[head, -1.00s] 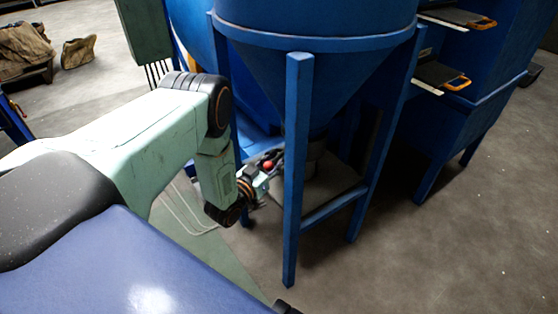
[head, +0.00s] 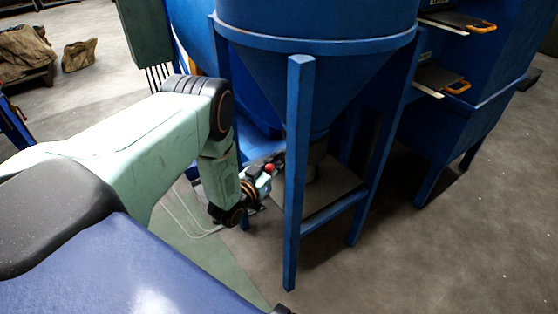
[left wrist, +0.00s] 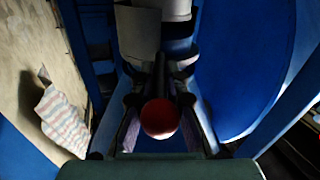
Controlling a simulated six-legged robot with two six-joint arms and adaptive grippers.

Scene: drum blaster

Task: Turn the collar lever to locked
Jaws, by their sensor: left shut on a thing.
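The collar lever has a red ball knob (left wrist: 160,118) and a dark rod running up to the collar in the left wrist view. The grey collar (left wrist: 150,32) sits at the top of that view. In the head view the red knob (head: 269,168) shows just left of the hopper's front leg, and the hopper outlet (head: 317,152) is partly shaded. My left gripper (left wrist: 160,105) is shut on the lever, with a finger on each side of the rod and knob. In the head view it is small and partly hidden. My right gripper is not in view.
The blue hopper (head: 318,75) stands on blue legs; its front leg (head: 297,190) is close to the right of my left gripper. A blue cabinet (head: 450,130) stands at right. A striped cloth (left wrist: 62,120) shows at left in the wrist view. The floor at right is clear.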

